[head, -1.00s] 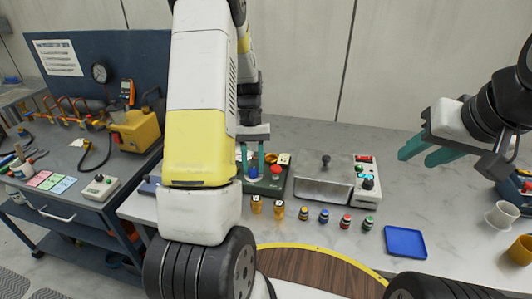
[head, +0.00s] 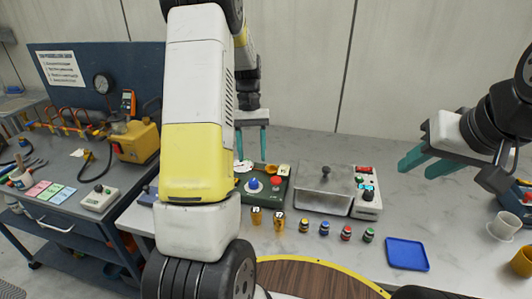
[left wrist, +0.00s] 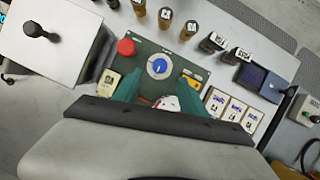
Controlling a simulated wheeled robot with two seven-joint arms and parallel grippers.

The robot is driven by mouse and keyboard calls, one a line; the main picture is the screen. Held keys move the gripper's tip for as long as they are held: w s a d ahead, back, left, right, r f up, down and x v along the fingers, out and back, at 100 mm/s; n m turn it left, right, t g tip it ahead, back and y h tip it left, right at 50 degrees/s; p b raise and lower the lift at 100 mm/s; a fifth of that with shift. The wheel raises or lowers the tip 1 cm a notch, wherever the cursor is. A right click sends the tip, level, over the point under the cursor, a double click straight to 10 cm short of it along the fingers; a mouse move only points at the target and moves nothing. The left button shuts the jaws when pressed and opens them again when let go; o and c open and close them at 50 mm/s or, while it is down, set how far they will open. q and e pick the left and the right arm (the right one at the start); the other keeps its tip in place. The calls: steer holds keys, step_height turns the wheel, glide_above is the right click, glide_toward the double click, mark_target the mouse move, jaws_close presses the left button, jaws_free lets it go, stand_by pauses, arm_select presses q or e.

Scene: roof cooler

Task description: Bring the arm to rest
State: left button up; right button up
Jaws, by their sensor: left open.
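My left gripper (head: 252,157) is open and empty, its teal fingers pointing down above a green control panel (head: 268,197). The panel's blue knob (head: 253,184) and red button (head: 276,181) show below the fingers, apart from them. In the left wrist view the open gripper (left wrist: 161,78) spans the blue knob (left wrist: 159,66) with nothing between the fingers. My right gripper (head: 416,168) is open and empty above the right side of the counter. My left arm hides part of the counter left of the panel.
A metal box with a lidded top (head: 322,189) stands right of the panel. Several small bottles (head: 325,228) stand in front, and a blue tray (head: 407,254) lies to their right. A white cup (head: 503,225) stands at the right edge. The counter behind the tray is clear.

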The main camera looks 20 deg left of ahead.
arm_select(q)
steer(key=shift+r, duration=0.15)
steer(key=s+d+r+m+t, duration=0.2)
steer(key=s+d+r+t, duration=0.2)
steer(key=s+r, duration=0.4)
steer(key=s+d+r+m+t, duration=0.1)
steer(key=s+d+r+t, duration=0.4)
steer(key=s+r, duration=0.3)
steer(key=shift+s+d+m+t, duration=0.3)
steer(key=shift+s+m+t, duration=0.15)
steer(key=shift+s, duration=0.3)
steer(key=shift+s+d+r+t, duration=0.1)
steer(key=shift+s+d+t, duration=0.05)
steer(key=shift+s+t, duration=0.15)
steer(key=shift+c, duration=0.3)
